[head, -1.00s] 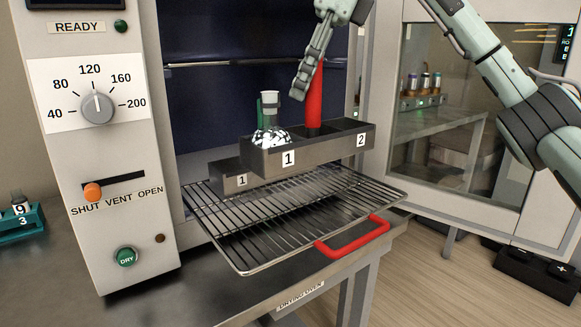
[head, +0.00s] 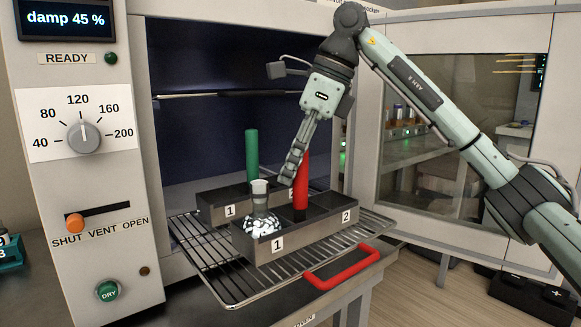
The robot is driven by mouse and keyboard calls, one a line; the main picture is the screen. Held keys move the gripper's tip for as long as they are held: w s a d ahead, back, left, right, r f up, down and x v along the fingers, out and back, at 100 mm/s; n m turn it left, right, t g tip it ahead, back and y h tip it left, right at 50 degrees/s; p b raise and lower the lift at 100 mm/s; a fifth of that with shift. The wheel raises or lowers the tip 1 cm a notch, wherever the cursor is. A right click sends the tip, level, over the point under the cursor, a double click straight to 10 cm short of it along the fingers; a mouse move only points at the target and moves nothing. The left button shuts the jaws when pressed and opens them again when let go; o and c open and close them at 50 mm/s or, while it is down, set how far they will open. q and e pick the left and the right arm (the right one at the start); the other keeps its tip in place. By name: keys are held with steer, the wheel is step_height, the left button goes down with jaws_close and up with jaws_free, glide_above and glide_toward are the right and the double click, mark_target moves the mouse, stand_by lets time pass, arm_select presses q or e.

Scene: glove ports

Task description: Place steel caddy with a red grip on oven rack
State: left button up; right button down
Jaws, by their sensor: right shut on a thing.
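The steel caddy with the red grip (head: 328,231) has compartments labelled 1 and 2. A flask with a black-and-white patterned body (head: 262,226) stands in compartment 1; compartment 2 looks empty. The caddy is at the front of the pulled-out oven rack (head: 218,283); whether its base touches the wires I cannot tell. My right gripper (head: 292,172) is shut on the red grip (head: 301,180), reaching down from above. A second steel caddy (head: 211,206) with a green grip (head: 252,155) sits behind on the rack, partly hidden. My left gripper is not in view.
The rack has a red handle (head: 342,268) at its front. The oven's control panel (head: 85,170) stands to the left. Bare rack wires show left of and in front of the red-grip caddy.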

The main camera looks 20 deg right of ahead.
steer(key=c, duration=1.4)
jaws_free()
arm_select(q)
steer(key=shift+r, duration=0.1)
arm_select(e)
steer(key=shift+o, duration=0.2)
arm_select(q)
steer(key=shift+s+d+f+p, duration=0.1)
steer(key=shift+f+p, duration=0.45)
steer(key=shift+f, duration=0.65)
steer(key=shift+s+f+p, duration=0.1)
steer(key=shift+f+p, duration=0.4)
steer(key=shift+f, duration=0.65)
arm_select(e)
steer(key=v, duration=1.2)
steer(key=shift+r, duration=0.15)
